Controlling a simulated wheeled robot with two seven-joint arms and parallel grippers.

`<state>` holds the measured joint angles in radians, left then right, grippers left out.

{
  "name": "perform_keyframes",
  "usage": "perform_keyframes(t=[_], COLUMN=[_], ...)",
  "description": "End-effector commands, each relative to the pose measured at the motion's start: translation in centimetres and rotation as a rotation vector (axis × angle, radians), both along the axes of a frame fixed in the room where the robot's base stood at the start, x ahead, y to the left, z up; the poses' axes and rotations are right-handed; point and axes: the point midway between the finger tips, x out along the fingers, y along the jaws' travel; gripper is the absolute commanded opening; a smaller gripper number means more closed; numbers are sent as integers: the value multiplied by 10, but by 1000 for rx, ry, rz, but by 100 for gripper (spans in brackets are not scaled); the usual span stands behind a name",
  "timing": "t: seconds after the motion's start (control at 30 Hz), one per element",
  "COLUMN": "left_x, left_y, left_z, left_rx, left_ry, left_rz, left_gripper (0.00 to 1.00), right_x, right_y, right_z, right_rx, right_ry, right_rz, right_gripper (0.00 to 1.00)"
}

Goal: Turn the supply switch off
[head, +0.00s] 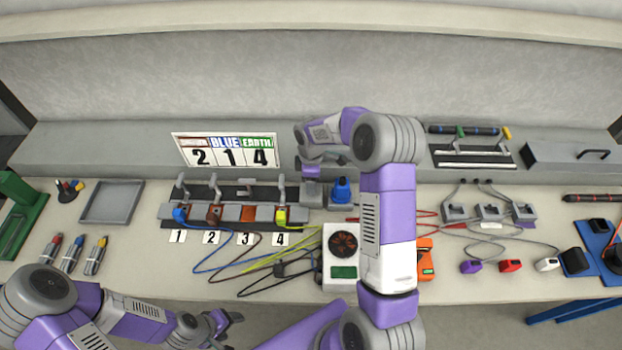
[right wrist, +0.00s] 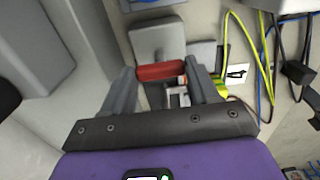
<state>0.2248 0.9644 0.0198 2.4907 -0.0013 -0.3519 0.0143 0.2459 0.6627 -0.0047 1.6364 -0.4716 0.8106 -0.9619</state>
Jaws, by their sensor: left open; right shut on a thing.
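The supply switch appears to be the grey box with a red handle; in the right wrist view the red handle (right wrist: 162,72) lies between my finger ends, against a grey plate (right wrist: 158,40). My right gripper (right wrist: 165,85) is shut on this handle. In the head view my right gripper (head: 312,170) reaches down at the right end of the terminal row, and the handle is hidden beneath it. My left gripper (head: 226,325) is open and empty at the bench's front edge, in the lower left part of the head view.
Terminals (head: 235,212) numbered 1 to 4 have coloured cables running forward. A blue connector (head: 341,190) and a white fan unit (head: 340,262) stand close to my right arm. A number sign (head: 227,151) stands behind. A grey tray (head: 111,202) lies at left.

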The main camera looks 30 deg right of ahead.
Motion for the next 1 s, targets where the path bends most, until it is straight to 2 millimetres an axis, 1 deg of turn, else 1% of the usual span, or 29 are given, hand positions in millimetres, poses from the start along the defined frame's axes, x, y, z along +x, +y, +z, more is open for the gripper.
perform_keyframes(t=[0.03,0.17,0.2,0.43,0.53,0.67,0.8,0.9,1.0], left_x=[0,0,0,0,0,0,0,0,0], left_y=[0,0,0,0,0,0,0,0,0], left_z=[0,0,0,0,1,3,6,7,8], left_rx=[0,0,0,0,0,0,0,0,0], left_ry=[0,0,0,0,0,0,0,0,0], left_rz=[0,0,0,0,0,0,0,0,0], left_gripper=[63,63,63,63,63,63,63,63,63], right_x=[1,1,0,0,1,1,1,1,1], right_y=[0,0,0,0,0,0,0,0,0], right_z=[1,1,0,1,7,27,51,65,73], right_rx=[-2,-1,-1,-1,-1,-1,-2,-1,-1], right_ry=[-3,-2,-2,-1,-2,-4,-5,-4,-3], right_rz=[4,3,3,1,1,1,1,2,2], right_gripper=[64,84,85,85,85,85,85,85,85])
